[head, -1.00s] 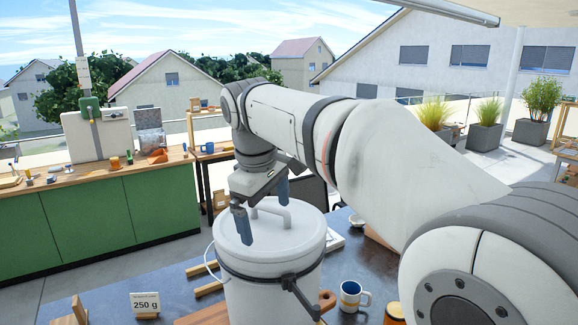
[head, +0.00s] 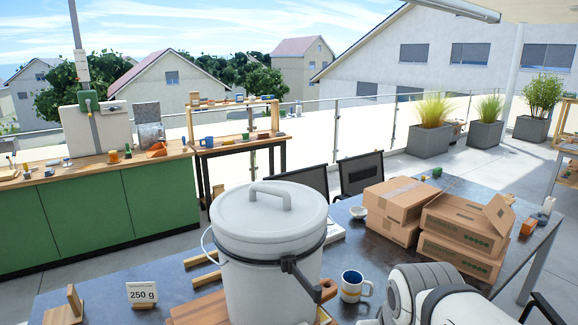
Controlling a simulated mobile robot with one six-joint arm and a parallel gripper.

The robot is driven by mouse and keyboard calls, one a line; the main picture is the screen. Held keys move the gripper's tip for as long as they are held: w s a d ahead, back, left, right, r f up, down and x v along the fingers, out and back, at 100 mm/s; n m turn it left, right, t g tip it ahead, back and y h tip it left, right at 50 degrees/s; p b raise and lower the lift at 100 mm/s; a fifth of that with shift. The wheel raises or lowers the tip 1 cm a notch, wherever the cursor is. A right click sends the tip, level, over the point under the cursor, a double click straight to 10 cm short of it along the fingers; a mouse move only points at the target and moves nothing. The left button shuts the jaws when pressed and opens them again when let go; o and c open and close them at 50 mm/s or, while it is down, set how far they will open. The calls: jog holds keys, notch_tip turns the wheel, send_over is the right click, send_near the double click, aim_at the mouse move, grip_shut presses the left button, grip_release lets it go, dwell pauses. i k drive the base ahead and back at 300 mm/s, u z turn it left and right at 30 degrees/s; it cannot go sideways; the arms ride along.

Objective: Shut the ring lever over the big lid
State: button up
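A big white bucket (head: 262,292) stands on the dark table, with a large pale lid (head: 240,212) seated on top. The lid has a loop handle (head: 270,190). A dark clamp ring (head: 245,261) runs around the bucket below the lid's edge. Its dark lever (head: 300,281) is at the front right and appears to stick outward and down from the wall, not flat along the ring. My gripper is outside the view. Only a rounded part of my arm shows at the lower right, apart from the bucket.
A wooden board (head: 201,309) lies under the bucket. A mug (head: 353,287) stands close to its right, before stacked cardboard boxes (head: 455,226). A "250 g" card (head: 142,293) and a wooden stand (head: 70,308) are at left. A thin wire handle (head: 205,240) hangs at the bucket's left.

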aim_at(315, 293)
jog(key=u, duration=2.3)
jog(key=k, duration=2.5)
jog(key=z, duration=0.6)
jog(key=i, duration=1)
jog(key=z, duration=0.1)
